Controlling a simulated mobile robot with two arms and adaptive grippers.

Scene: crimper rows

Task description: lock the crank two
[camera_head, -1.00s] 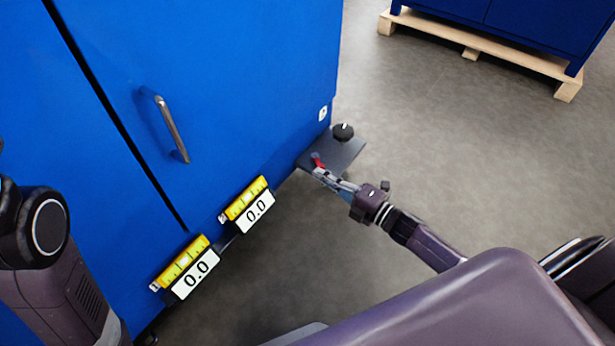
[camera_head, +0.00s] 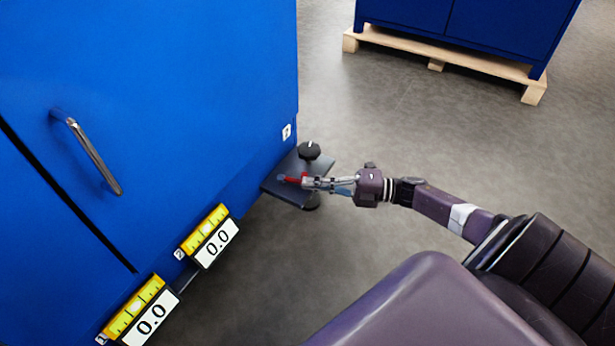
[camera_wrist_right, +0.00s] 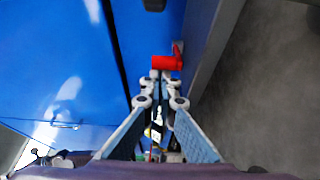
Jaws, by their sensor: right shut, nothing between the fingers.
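A dark plate (camera_head: 320,168) juts from the foot of the blue cabinet at its right corner. A black round knob (camera_head: 309,150) with a white mark stands on it, and a small label (camera_head: 286,132), apparently a 2, is on the cabinet beside it. A red lever (camera_head: 291,179) lies over the plate. My right gripper (camera_head: 306,182) is shut and empty, its tips at the lever's right end. In the right wrist view the red lever (camera_wrist_right: 167,62) is just beyond the closed fingertips (camera_wrist_right: 161,76); contact cannot be told. My left gripper is not in view.
The blue cabinet (camera_head: 190,80) with a metal handle (camera_head: 88,155) fills the left. Another blue cabinet on a wooden pallet (camera_head: 460,62) stands behind. Grey floor between is clear.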

